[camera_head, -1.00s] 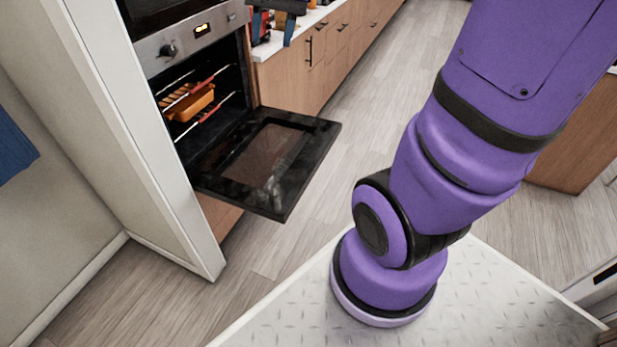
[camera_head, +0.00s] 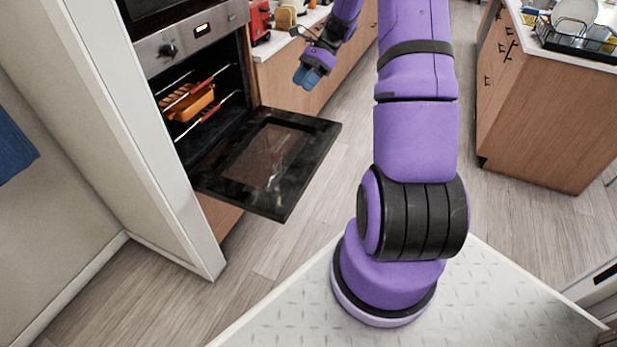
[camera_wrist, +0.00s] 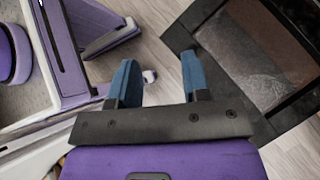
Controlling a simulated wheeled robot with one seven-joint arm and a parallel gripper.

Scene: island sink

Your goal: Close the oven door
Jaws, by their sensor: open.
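The oven door (camera_head: 268,160) hangs open and lies about level, hinged at the bottom of the oven (camera_head: 195,70) on the left of the head view. An orange dish (camera_head: 188,103) sits on a rack inside. My gripper (camera_head: 308,77) is above and beyond the door's outer far corner, and appears apart from it. In the wrist view my gripper (camera_wrist: 158,80) is open and empty, with two blue fingertips. The oven door (camera_wrist: 250,55) shows there to the right of the fingers, its dark frame passing close behind the right finger.
A white panel (camera_head: 130,130) stands left of the oven. Wooden counter drawers (camera_head: 290,80) run beyond it, with red and tan items on top. An island (camera_head: 545,110) with a dish rack stands at the right. The floor (camera_head: 290,225) between is clear.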

